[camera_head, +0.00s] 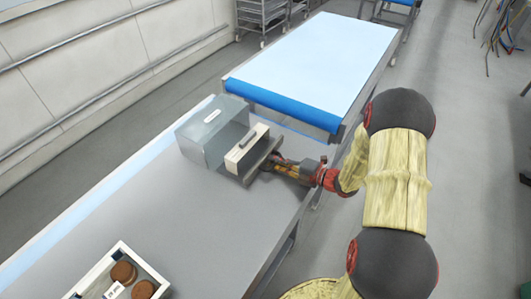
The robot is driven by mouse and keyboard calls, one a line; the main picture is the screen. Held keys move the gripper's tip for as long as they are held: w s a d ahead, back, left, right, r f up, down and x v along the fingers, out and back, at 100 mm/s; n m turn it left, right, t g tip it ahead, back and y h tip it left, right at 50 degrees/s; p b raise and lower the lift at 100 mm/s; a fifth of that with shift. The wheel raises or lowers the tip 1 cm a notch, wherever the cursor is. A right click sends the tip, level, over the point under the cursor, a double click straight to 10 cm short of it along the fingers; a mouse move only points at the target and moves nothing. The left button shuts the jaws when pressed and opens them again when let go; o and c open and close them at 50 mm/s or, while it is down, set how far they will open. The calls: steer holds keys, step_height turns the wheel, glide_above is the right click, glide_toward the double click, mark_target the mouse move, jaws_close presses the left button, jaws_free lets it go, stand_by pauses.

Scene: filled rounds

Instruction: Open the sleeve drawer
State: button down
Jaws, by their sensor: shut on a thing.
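The sleeve drawer stands on the grey table. Its outer sleeve is a grey box (205,140) with a pale label on top. The drawer (240,158), pale with a dark slot-like strip on top, sticks out of the sleeve's right side, so it is at least partly open. A dark front panel (272,151) stands at the drawer's outer end. My gripper (268,168) is at this front panel and shut on the drawer's front, probably on its handle. The handle and fingertips are too small and covered to make out.
A pale tray (95,276) with several brown round pieces and a white tag lies at the near left of the grey table (150,220). A conveyor with a white top and blue front edge (285,105) stands behind. The table between tray and drawer is clear.

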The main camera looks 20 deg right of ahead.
steer(key=shift+s+d, duration=0.25)
steer(key=shift+s, duration=0.2)
steer(key=c, duration=2.2)
jaws_free()
steer(key=shift+s+d+r, duration=0.1)
steer(key=shift+s+d, duration=0.25)
steer(key=shift+d, duration=0.05)
steer(key=v, duration=1.1)
steer(key=shift+a, duration=0.1)
